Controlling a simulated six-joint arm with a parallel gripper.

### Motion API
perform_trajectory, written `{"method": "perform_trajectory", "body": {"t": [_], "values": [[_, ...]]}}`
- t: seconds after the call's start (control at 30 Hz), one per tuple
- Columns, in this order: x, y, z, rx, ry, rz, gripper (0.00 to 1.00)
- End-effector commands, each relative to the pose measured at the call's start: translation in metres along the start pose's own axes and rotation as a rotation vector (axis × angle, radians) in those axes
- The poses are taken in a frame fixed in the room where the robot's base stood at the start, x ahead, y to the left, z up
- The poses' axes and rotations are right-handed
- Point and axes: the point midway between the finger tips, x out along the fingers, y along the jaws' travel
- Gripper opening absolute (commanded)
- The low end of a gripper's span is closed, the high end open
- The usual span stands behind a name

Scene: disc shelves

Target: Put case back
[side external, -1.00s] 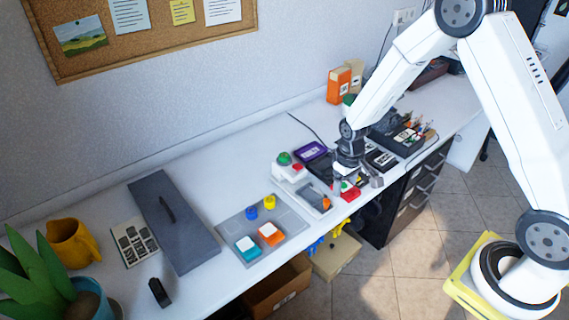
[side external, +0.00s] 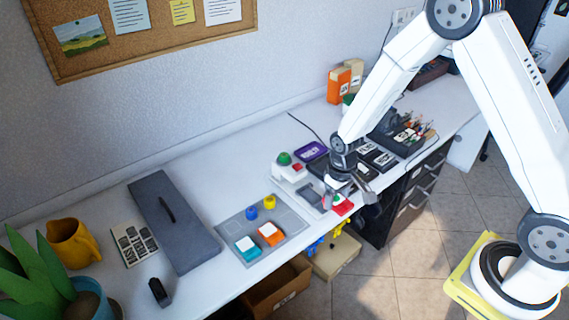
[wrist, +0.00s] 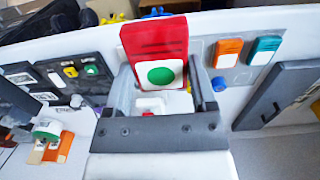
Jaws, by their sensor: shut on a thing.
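My gripper (side external: 350,190) is shut on a red case (side external: 342,206) near the front edge of the desk. In the wrist view the red case (wrist: 155,42) stands up between the two dark fingers of my gripper (wrist: 163,82). It has a white label with a green circle facing the camera. Whether its lower edge touches anything is hidden by the gripper. A purple case (side external: 311,150) lies behind my gripper. Black trays (side external: 392,170) with dark, white-labelled cases lie to the right, partly behind my arm.
A white device (side external: 289,170) with a green dome and red button stands just left of my gripper. A grey mat (side external: 290,222) holds orange (side external: 271,234) and teal (side external: 248,247) cases and blue and yellow pieces. A grey panel (side external: 170,215) with a handle lies farther left.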

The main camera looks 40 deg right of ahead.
Motion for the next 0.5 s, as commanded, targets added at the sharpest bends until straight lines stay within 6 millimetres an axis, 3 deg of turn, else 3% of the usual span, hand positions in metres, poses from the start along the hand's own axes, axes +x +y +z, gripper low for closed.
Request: {"method": "perform_trajectory", "body": {"t": [0.2,0.5], "values": [[0.005,-0.034,0.016,-0.008,-0.001,0.000,0.04],[0.008,-0.043,0.021,-0.005,0.001,0.000,0.04]]}}
